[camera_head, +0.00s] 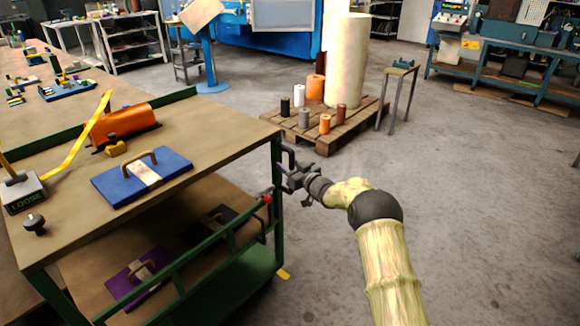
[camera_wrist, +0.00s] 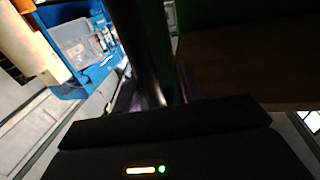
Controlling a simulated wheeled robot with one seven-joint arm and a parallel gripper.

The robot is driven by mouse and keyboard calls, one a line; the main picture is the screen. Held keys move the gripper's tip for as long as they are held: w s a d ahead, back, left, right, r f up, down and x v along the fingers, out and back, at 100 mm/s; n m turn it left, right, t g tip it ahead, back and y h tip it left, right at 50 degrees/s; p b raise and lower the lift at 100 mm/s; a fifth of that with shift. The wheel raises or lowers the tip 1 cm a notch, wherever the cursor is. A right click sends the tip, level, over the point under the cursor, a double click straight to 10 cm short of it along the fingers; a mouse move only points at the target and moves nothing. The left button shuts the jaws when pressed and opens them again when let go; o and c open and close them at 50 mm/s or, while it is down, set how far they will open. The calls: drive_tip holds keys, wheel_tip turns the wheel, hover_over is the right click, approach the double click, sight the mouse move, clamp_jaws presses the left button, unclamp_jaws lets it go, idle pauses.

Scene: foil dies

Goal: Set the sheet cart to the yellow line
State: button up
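The sheet cart has a green frame (camera_head: 277,160), a brown top and a brown lower shelf, and fills the left of the head view. A black upright handle (camera_head: 289,152) stands at its right corner. A short yellow strip, perhaps part of the yellow line (camera_head: 283,273), shows on the floor by the cart's lower right edge; the rest is hidden or out of view. My gripper (camera_head: 290,175) is at the cart's right corner, by the handle. Whether its fingers close on the handle is unclear. In the wrist view a dark bar (camera_wrist: 148,50) runs up from the gripper.
Blue plate (camera_head: 120,187), orange roll (camera_head: 126,119) and box marked LOOSE (camera_head: 22,194) sit on top; purple plate (camera_head: 135,284) below. A red-knobbed lever (camera_head: 266,198) is on the cart side. A loaded pallet (camera_head: 350,128) stands behind. Floor at right is clear.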

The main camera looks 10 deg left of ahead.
drive_tip(key=shift+w+d, duration=0.1)
drive_tip(key=shift+d, duration=0.35)
drive_tip(key=shift+s+d, duration=0.3)
drive_tip(key=shift+d, duration=0.1)
drive_tip(key=p+v, duration=0.2)
drive_tip(key=v, duration=1.4)
drive_tip(key=shift+s, duration=0.25)
